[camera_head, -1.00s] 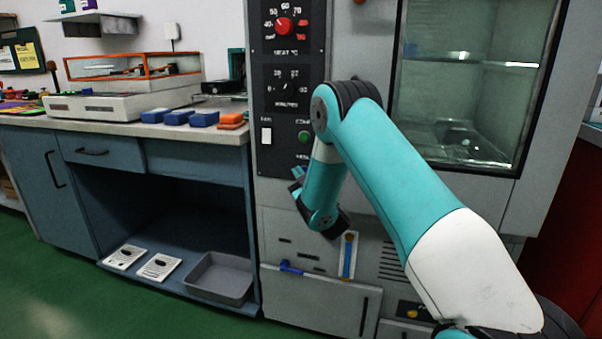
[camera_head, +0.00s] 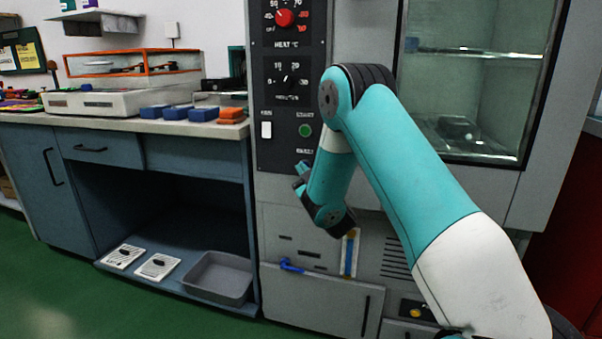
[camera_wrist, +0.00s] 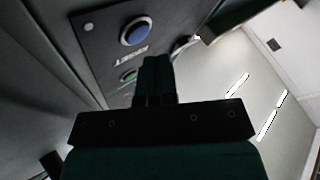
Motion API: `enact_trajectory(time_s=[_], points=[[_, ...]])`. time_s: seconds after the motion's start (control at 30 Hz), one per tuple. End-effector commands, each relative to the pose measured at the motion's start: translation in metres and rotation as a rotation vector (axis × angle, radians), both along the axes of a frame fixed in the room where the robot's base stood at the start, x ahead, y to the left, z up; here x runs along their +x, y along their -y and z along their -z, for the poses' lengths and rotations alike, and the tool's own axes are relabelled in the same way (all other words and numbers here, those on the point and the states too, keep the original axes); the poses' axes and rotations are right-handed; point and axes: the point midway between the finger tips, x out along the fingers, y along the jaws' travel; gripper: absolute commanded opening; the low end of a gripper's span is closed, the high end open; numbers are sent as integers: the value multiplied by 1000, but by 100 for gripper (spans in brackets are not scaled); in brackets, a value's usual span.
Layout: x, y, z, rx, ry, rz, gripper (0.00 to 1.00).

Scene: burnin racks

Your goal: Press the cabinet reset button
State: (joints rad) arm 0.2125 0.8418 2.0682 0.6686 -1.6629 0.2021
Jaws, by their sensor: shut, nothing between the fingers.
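The wrist view shows a dark control panel with a round blue button (camera_wrist: 136,31), lettering beside it that seems to read RESET. A green button (camera_wrist: 128,76) sits on the same panel, left of my fingers. My gripper (camera_wrist: 156,62) is shut and empty, its fingertips below the blue button in the picture and apart from it. In the head view, the green button (camera_head: 305,131) is on the cabinet's black panel, with a label below it. My gripper (camera_head: 301,177) is in front of the panel's lower end. The blue button is not clearly visible there.
The cabinet has a red heat knob (camera_head: 285,18), a timer dial (camera_head: 286,82), a white switch (camera_head: 266,130) and a glass door (camera_head: 478,80). A blue handle (camera_head: 290,266) sticks out below. A bench with blue blocks (camera_head: 176,112) stands left. Green floor is clear at lower left.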

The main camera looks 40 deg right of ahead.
Motion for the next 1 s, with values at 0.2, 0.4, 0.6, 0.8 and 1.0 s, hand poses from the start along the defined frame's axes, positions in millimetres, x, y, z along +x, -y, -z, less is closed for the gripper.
enact_trajectory(time_s=[0.2,0.4,0.6,0.8,1.0], points=[[-11,-9,8,-1,-8,11,0],[-16,-25,6,1,-4,1,0],[-23,-34,4,1,-3,-1,0],[-24,-34,1,2,-5,1,0],[-24,-33,1,2,-4,2,0]])
